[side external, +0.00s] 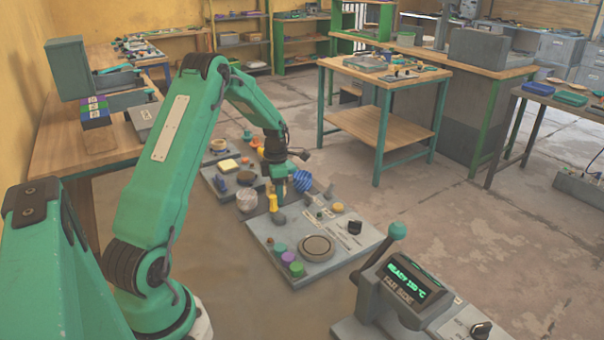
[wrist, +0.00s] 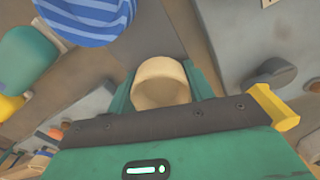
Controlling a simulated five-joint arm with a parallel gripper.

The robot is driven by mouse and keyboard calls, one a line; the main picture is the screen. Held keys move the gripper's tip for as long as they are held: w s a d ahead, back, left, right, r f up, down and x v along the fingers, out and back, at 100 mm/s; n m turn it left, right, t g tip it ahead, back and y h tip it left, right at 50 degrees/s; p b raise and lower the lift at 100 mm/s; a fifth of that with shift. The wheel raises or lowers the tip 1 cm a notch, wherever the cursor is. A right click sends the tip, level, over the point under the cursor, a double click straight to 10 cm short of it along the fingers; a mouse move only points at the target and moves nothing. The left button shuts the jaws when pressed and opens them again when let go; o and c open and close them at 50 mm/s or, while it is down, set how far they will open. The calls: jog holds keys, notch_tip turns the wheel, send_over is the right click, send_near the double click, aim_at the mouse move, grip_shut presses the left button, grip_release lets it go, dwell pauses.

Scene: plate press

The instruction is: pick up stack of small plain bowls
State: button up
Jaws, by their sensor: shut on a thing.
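In the wrist view, a cream, plain round stack of bowls (wrist: 160,82) sits between the two green fingers of my gripper (wrist: 161,72), which is shut on it. Only its top and near side show, so I cannot count the bowls. In the side view, my gripper (side external: 280,184) points down over the grey plates, beside a blue striped stack (side external: 302,181). The held bowls cannot be made out there, and I cannot tell whether they touch the surface below.
The blue striped stack also shows close by in the wrist view (wrist: 85,18). A pale ribbed cylinder (side external: 247,200) stands left of my gripper. A grey panel (side external: 345,250) with coloured knobs and a round disc lies in front. A press-like unit (side external: 405,285) with a lever stands at front right.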

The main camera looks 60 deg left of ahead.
jog(key=shift+r, duration=0.8)
notch_tip(320, 180, up, 2)
jog(key=shift+w+r, duration=0.1)
jog(key=shift+r, duration=0.05)
jog(key=d+r, duration=0.7)
jog(key=d, duration=0.4)
jog(key=shift+w+d, duration=0.35)
jog(key=shift+w, duration=0.05)
jog(key=shift+d+r, duration=0.1)
